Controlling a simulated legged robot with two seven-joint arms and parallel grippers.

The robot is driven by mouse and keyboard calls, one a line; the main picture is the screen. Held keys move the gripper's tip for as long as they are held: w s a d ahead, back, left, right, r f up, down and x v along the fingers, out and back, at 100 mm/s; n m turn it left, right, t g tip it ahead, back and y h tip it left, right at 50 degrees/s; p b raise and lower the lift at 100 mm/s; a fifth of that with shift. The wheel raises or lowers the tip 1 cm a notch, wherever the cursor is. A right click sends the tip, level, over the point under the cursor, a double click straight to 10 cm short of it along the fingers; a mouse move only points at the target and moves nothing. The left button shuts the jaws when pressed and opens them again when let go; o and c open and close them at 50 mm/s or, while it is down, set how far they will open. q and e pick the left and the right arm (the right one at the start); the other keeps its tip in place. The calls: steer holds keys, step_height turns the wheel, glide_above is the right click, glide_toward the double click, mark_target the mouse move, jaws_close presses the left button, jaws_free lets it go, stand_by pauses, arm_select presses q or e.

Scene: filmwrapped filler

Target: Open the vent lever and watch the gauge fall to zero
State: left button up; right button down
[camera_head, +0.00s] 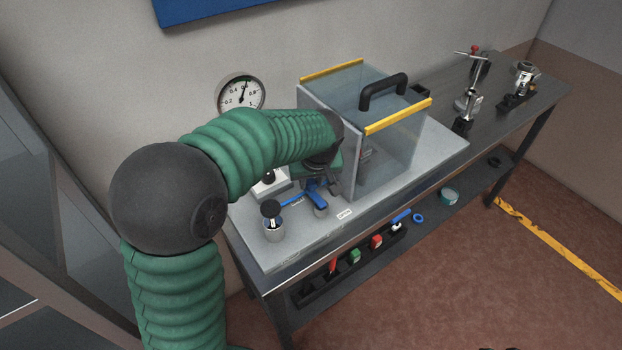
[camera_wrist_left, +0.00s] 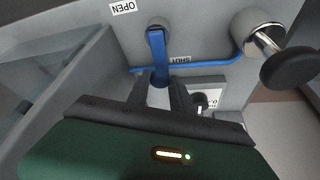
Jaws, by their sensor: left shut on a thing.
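The blue vent lever (camera_head: 317,196) is on the grey bench panel, left of the clear-walled box. In the left wrist view the lever (camera_wrist_left: 157,48) runs from its round pivot to between my fingers, beside the SHUT label (camera_wrist_left: 181,60). The OPEN label (camera_wrist_left: 123,8) lies apart, on the pivot's far side. My left gripper (camera_wrist_left: 158,93) is shut on the lever's end; in the head view it (camera_head: 318,183) partly hides the lever. The round gauge (camera_head: 240,94) on the wall has its needle pointing almost straight up, mid-scale, well off zero.
The clear box (camera_head: 385,140) with a black handle stands right beside my gripper. A black knob (camera_head: 271,209) on a metal post stands to the left. Clamp-like fixtures (camera_head: 468,104) stand farther right. A lower shelf (camera_head: 433,222) holds small coloured parts.

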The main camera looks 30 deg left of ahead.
arm_select(q)
steer(key=shift+a, duration=0.15)
jaws_close()
